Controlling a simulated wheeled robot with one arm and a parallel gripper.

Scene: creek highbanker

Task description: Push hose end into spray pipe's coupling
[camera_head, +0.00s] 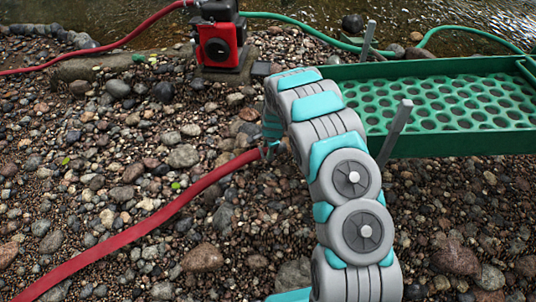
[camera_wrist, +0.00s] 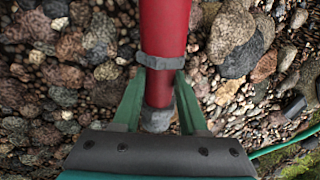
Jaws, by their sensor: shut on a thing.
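The red hose (camera_head: 170,208) runs from the lower left over the gravel up to my gripper (camera_head: 270,148). In the wrist view the hose (camera_wrist: 165,28) passes between the green fingers of my gripper (camera_wrist: 159,68), which are shut on it near a grey clamp ring. The hose end (camera_wrist: 158,118) is a grey fitting between the fingers, toward the palm; its tip is partly hidden. The hose end is held above the gravel. I cannot make out the spray pipe or its coupling in either view; my arm covers part of the head view.
A green perforated tray (camera_head: 440,146) stands at the right, with grey posts (camera_head: 396,130) at its sides. A red pump (camera_head: 220,42) stands at the back, with another red hose and a green hose (camera_head: 295,22) along the water. Open gravel lies at the left.

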